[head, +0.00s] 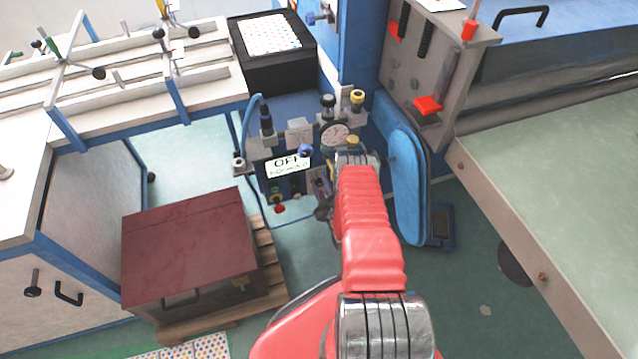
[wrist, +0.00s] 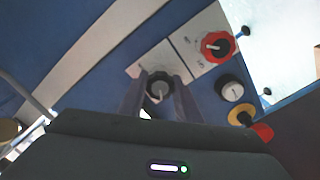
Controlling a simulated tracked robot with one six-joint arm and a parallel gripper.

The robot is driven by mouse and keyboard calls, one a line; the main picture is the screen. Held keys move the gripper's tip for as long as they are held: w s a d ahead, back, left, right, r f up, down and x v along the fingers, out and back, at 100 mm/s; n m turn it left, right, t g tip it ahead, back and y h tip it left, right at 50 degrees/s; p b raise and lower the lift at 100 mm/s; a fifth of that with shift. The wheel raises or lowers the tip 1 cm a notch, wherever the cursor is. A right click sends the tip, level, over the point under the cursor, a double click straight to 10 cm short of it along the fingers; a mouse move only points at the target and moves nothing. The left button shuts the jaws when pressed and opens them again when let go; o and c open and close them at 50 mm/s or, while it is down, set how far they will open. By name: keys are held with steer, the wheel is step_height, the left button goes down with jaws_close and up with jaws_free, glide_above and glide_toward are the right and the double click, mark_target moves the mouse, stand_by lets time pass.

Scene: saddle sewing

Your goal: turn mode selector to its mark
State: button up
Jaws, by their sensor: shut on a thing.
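The mode selector (wrist: 158,86), a round black knob with a pale pointer line, sits on a light plate in the wrist view. My gripper (wrist: 160,100) is shut on it, one grey finger on each side. The pointer runs roughly up and down in that view. I cannot make out the mark on the plate. In the head view, my red arm reaches to the blue control panel and hides most of the knob and fingers there.
In the wrist view a red knob (wrist: 217,46) on a white plate and a white round button (wrist: 231,90) sit close on the right. In the head view the panel has a gauge (head: 335,136) and an OFF sign (head: 288,165). A blue padded board (head: 408,185) stands right of my arm.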

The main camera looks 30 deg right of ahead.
steer(key=shift+a, duration=0.15)
steer(key=shift+c, duration=1.4)
steer(key=shift+m, duration=0.3)
steer(key=m, duration=0.6)
steer(key=shift+f, duration=0.1)
steer(key=m, duration=1.2)
steer(key=shift+s+d+f+m, duration=0.1)
steer(key=shift+d+m, duration=0.1)
steer(key=shift+m, duration=0.1)
steer(key=m, duration=0.4)
steer(key=shift+m, duration=0.4)
steer(key=shift+f, duration=0.1)
steer(key=shift+d, duration=0.1)
